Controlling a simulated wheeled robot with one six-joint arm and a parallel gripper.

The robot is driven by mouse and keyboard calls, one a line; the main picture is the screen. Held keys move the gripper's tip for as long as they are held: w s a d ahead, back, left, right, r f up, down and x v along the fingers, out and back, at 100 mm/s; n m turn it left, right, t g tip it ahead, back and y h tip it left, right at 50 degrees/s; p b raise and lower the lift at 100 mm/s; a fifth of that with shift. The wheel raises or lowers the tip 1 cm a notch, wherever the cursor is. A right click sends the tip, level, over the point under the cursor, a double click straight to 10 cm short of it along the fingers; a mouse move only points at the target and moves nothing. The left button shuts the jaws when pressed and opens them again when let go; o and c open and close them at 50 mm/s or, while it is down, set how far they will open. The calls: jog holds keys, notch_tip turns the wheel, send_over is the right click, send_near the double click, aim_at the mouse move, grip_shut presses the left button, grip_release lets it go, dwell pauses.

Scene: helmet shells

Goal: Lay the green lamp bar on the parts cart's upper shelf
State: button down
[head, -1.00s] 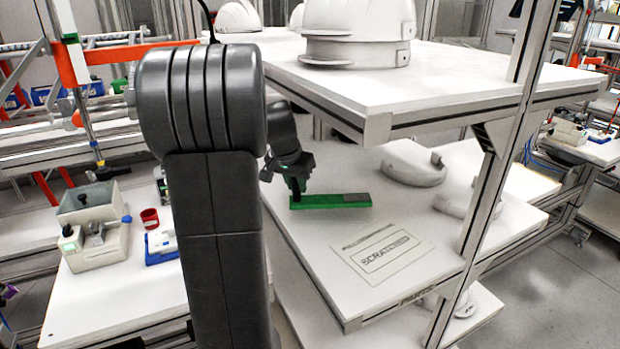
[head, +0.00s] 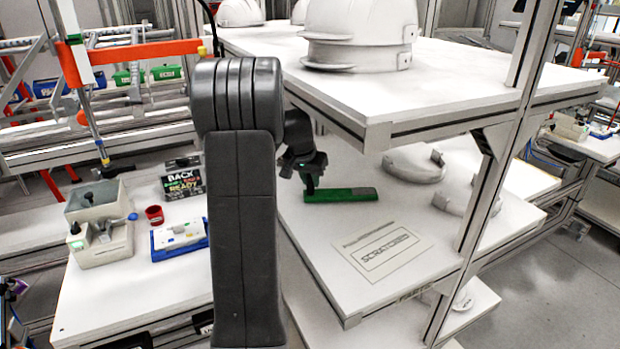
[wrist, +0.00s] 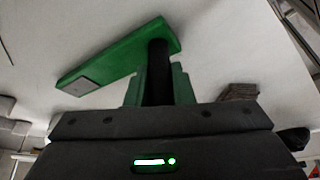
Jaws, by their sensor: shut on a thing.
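The green lamp bar (head: 345,195) is a long flat bar with a grey patch near one end, seen in the wrist view (wrist: 112,58). My gripper (head: 310,190) is shut on the bar near its left end in the head view. In the wrist view my fingers (wrist: 160,72) meet it at the end away from the grey patch. The bar lies roughly level over a white shelf (head: 310,235) under a higher board; I cannot tell whether it touches. I cannot tell whether this rack is the parts cart.
A SCRATCHED label (head: 384,250) lies on the shelf in front of the bar. White helmet shells (head: 412,165) stand behind it, to the right. The higher board (head: 420,95), bearing white helmets (head: 358,35), overhangs the shelf. A metal post (head: 490,190) stands at right.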

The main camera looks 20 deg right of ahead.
jog(key=shift+f, duration=0.1)
jog(key=c, duration=1.7)
grip_release()
jog(key=shift+f, duration=0.15)
jog(key=o, duration=0.4)
jog(key=shift+o, duration=0.2)
jog(key=shift+r, duration=0.4)
jog(key=v, duration=0.2)
jog(key=shift+a+r, duration=0.15)
jog(key=shift+r, duration=0.2)
jog(key=s+a+b, duration=0.3)
jog(key=s+a, duration=0.5)
jog(key=s, duration=0.1)
jog(key=shift+b, duration=0.3)
